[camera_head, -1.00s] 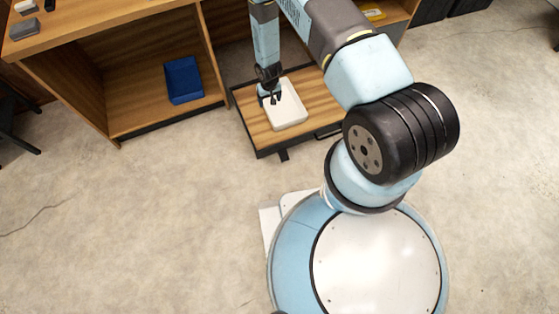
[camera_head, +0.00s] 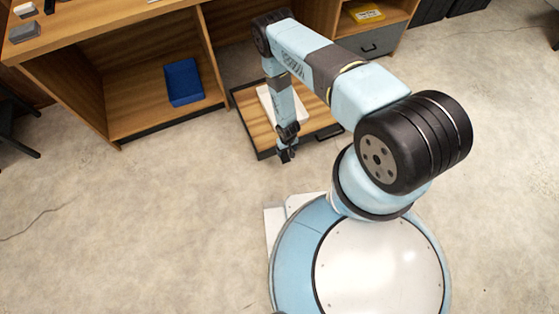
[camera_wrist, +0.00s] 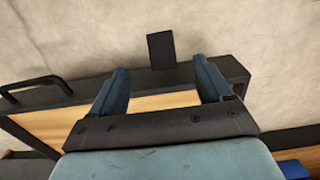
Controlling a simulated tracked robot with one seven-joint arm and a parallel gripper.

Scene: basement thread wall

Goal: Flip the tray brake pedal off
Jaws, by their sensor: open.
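The pull-out wooden tray (camera_head: 254,118) has a dark rim and extends from under the bench. In the wrist view its black front rim (camera_wrist: 150,83) crosses the picture. A small black rectangular pedal (camera_wrist: 161,50) sticks out from that rim over the floor. My gripper (camera_head: 287,158) points down at the tray's front edge. In the wrist view my gripper (camera_wrist: 161,66) is open and empty, with the pedal beyond and between its fingertips. In the head view the gripper covers the pedal.
A white bin (camera_head: 268,102) stands on the tray, partly behind my arm. A dark handle (camera_head: 330,131) is on the tray front, right of my gripper. A blue bin (camera_head: 184,82) lies in the left cabinet bay. The concrete floor in front of the tray is clear.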

